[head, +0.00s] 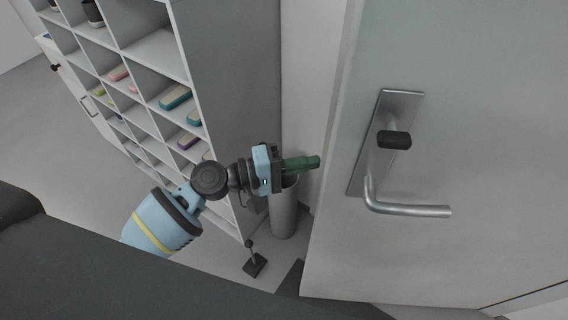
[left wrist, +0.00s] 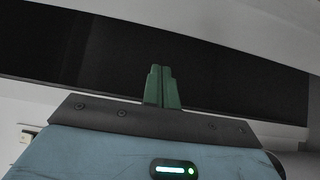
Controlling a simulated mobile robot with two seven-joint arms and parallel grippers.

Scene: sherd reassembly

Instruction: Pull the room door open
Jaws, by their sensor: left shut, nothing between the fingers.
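The room door (head: 460,110) is a pale grey panel filling the right of the head view. It carries a metal plate with a dark knob (head: 394,140) and, below it, a silver lever handle (head: 410,210). My left gripper (head: 318,162) has green fingers pressed together with nothing between them. It is left of the door's near edge and the handle, apart from the handle in the picture. The left wrist view also shows the shut green fingers (left wrist: 162,88) against a dark band; the handle is not in that view. My right gripper is not in view.
A grey shelf unit (head: 180,50) with coloured items in its cubbies stands on the left. A grey cylindrical bin (head: 284,215) stands below my left gripper, with a small dark-based stand (head: 254,264) on the floor nearby. Open floor lies at far left.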

